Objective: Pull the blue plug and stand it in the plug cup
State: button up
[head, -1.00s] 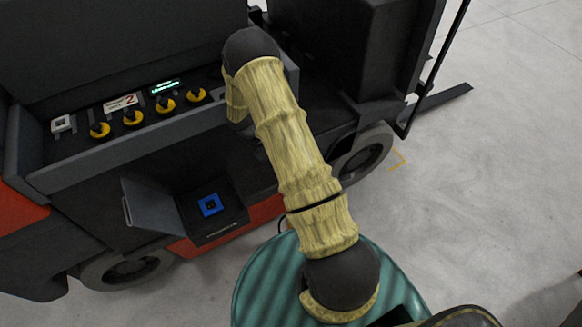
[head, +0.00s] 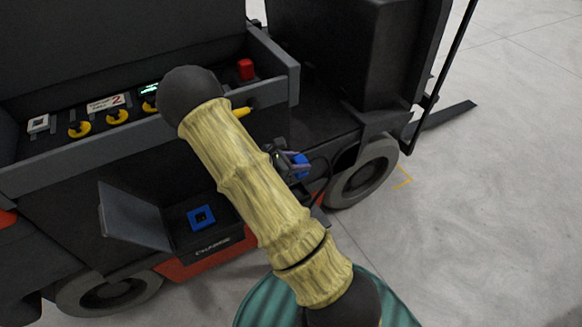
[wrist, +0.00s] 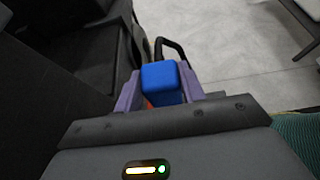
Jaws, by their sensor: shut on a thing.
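The blue plug (head: 301,165) is in my gripper (head: 288,161), just right of my arm in the head view and in front of the truck's side. In the wrist view the plug (wrist: 160,78) sits between the two purple fingers (wrist: 158,92), which are shut on it. A black cable (wrist: 174,46) loops from beyond the plug. The blue socket (head: 201,217) is empty in its open charge box, left of my arm and apart from the plug. I cannot make out a plug cup in either view.
The open flap (head: 134,217) stands left of the socket. A ledge with yellow knobs (head: 79,130) and a red button (head: 246,69) runs above. A truck wheel (head: 364,175) is right of my gripper. Grey floor (head: 490,210) lies open to the right.

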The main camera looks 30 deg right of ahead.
aim_at(297, 178)
jog(key=shift+f+b, duration=2.8)
jog(key=shift+f, duration=1.15)
jog(key=shift+w+d+f+b, duration=0.1)
jog(key=shift+f+b, duration=0.65)
jog(key=shift+f, duration=0.5)
jog(key=shift+w+f+b, duration=0.1)
jog(key=shift+f+b, duration=0.6)
jog(key=shift+f, duration=0.55)
jog(key=o, duration=1.8)
jog(key=shift+s, duration=0.1)
jog(key=shift+o, duration=0.2)
